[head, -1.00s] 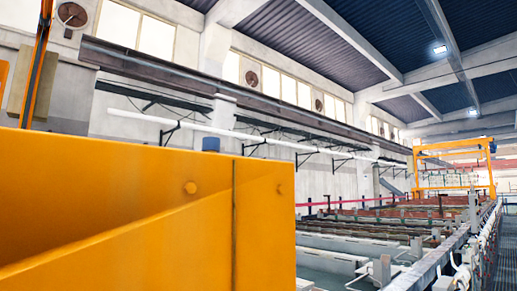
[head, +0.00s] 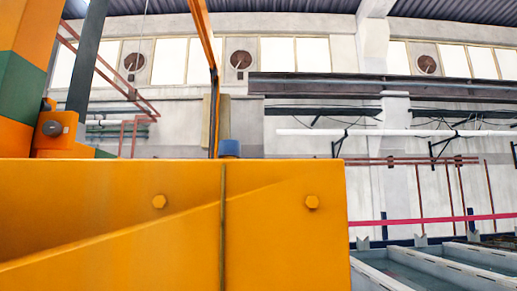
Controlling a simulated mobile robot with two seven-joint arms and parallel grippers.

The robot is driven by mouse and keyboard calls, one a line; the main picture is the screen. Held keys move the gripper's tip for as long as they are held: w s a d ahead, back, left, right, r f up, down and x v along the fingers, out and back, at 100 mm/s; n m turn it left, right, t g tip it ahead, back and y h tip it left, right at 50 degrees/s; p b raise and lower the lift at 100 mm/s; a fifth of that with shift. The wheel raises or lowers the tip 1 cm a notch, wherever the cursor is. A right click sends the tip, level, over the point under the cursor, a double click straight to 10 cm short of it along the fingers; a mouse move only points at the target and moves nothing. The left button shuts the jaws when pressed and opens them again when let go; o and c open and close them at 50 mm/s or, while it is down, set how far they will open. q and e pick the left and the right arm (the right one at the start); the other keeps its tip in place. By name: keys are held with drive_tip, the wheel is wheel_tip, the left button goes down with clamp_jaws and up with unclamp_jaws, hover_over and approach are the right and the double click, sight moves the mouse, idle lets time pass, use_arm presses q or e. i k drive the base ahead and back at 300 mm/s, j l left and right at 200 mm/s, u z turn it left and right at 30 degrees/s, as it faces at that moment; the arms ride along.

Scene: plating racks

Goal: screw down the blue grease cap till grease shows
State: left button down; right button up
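The blue grease cap (head: 229,148) shows in the head view, just above the top edge of a large orange-yellow steel housing (head: 285,235). Only its upper part is visible; its lower part is hidden behind that edge. I cannot see any grease. Neither of my grippers is in the head view.
The orange housing fills the lower left and middle, with two bolt heads on its face. An orange and green post (head: 20,75) stands at the left, with an orange bracket (head: 56,130) at its foot.

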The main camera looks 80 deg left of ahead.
sight(227, 147)
drive_tip(key=u, duration=1.8)
